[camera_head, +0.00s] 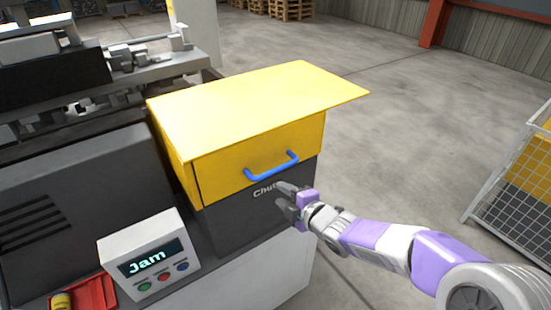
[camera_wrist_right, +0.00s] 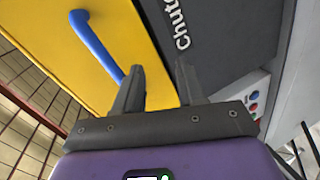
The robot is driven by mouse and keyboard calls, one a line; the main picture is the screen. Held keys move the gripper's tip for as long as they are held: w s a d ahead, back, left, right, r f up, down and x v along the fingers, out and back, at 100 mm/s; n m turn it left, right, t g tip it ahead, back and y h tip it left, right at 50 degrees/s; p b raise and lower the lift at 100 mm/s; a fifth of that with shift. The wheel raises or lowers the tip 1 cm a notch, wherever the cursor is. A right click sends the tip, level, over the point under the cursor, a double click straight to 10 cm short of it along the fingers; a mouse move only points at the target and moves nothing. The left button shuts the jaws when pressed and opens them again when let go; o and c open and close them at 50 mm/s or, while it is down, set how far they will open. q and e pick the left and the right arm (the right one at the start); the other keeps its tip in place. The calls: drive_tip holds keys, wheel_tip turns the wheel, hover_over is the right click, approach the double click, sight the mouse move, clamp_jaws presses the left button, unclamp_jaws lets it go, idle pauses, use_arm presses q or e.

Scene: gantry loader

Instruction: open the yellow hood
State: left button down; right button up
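The yellow hood (camera_head: 250,110) sits closed on top of the dark chute box (camera_head: 245,215), with a flat overhanging lid. A blue bar handle (camera_head: 272,168) is on its front face. The handle also shows in the right wrist view (camera_wrist_right: 95,45), beside the left finger and outside the gap between the fingers. My right gripper (camera_head: 284,196) is just below and in front of the handle, near the "Chute" lettering. In the right wrist view its fingers (camera_wrist_right: 160,85) are apart with nothing between them. I cannot tell whether a finger touches the handle. My left gripper is not in view.
A white control box (camera_head: 150,255) with a "Jam" display and several buttons stands at the lower left, near a red tray (camera_head: 88,295). Machinery fills the left. A wire mesh cage (camera_head: 515,180) stands at the right. The floor between is clear.

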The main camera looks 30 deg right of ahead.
sight(277, 171)
wheel_tip(277, 171, up, 6)
drive_tip(key=s+d+n+t, duration=0.1)
drive_tip(key=n, duration=0.1)
drive_tip(key=shift+h, duration=0.3)
drive_tip(key=x, duration=0.7)
clamp_jaws()
drive_tip(key=shift+n, duration=0.3)
